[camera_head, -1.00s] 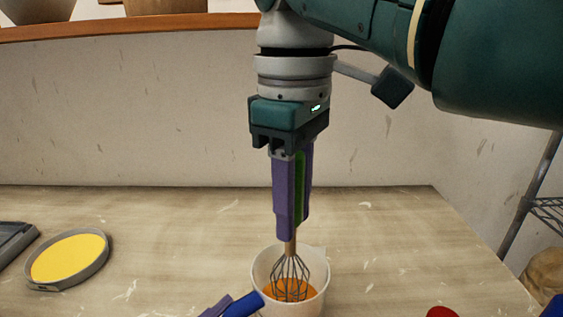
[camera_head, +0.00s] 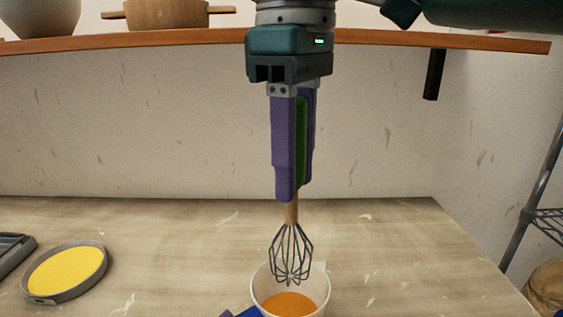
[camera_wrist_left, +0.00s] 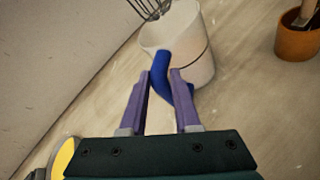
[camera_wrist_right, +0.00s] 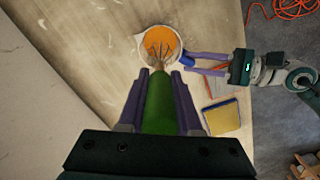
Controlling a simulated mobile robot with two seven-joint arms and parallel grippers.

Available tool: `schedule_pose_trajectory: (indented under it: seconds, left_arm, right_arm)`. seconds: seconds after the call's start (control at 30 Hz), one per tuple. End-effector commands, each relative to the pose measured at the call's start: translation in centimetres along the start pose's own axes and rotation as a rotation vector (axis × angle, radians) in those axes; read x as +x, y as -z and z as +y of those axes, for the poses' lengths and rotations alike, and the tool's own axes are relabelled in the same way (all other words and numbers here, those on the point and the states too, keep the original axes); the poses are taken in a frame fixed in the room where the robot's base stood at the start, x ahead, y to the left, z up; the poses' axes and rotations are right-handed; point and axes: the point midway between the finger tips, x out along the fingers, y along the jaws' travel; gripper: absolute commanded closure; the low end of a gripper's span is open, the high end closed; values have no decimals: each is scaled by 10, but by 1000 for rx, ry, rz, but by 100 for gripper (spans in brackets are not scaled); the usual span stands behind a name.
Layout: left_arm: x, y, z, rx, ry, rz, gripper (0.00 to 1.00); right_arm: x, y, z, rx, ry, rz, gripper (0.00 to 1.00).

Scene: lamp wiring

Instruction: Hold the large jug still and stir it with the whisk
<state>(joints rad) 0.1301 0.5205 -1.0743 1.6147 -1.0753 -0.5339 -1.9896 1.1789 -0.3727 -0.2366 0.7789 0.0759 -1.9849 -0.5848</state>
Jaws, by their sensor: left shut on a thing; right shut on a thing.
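The large jug (camera_head: 262,288) is white with orange liquid (camera_head: 290,303) inside and stands upright at the bottom of the head view. Its blue handle (camera_wrist_left: 163,72) shows in the left wrist view. My left gripper (camera_wrist_left: 160,78) is shut on that handle. In the head view only a bit of blue and purple shows beside the jug. The whisk (camera_head: 291,254) has a wire head, a wooden neck and a green grip (camera_wrist_right: 157,105). My right gripper (camera_head: 290,195) is shut on the green grip and holds the whisk upright, its wires above the liquid, the lower tip about at the rim.
A round grey dish with a yellow inside (camera_head: 106,262) and a grey tray (camera_head: 12,250) lie at the left. A terracotta pot (camera_wrist_left: 297,42) shows in the left wrist view. A shelf (camera_head: 400,38) runs above the back wall. The counter behind the jug is clear.

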Motion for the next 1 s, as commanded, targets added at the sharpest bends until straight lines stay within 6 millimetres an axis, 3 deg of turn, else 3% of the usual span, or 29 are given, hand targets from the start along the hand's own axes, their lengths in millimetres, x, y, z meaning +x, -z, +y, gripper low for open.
schedule_pose_trajectory:
  seconds: [0.27, 0.6, 1.0]
  left_arm:
    - [0, 0, 0, 1, 0, 1, 100]
    - [0, 0, 0, 1, 0, 1, 100]
    - [0, 0, 0, 1, 0, 1, 100]
  right_arm:
    - [-3, 0, 1, -1, -4, 1, 100]
    - [-38, 0, 2, 1, -8, 0, 100]
    - [-40, 0, 0, 0, 0, 0, 100]
